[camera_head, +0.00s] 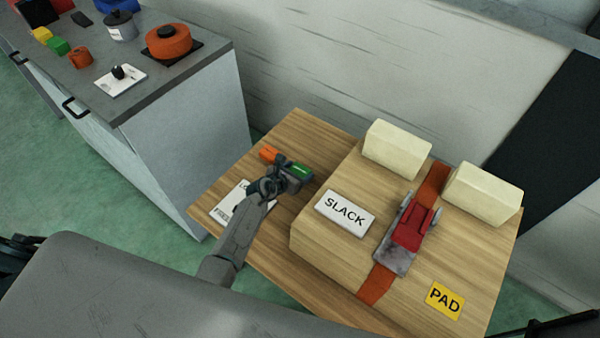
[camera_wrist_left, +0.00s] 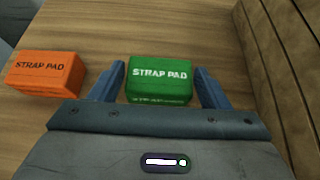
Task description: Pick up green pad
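The green pad (camera_wrist_left: 160,78) lies on the wooden table and is labelled "STRAP PAD". It also shows in the head view (camera_head: 301,169), partly hidden by my gripper. My left gripper (camera_wrist_left: 160,82) is open, with one blue finger on each side of the green pad. Small gaps show between the fingers and the pad. In the head view the left gripper (camera_head: 290,176) reaches down over the table at the pad. My right gripper is not in view.
An orange strap pad (camera_wrist_left: 47,73) lies just left of the green one. A raised wooden block (camera_head: 325,245) stands close on the right, bearing a "SLACK" card (camera_head: 345,211), a red ratchet (camera_head: 412,229), cream blocks (camera_head: 397,149) and a yellow "PAD" label (camera_head: 445,300).

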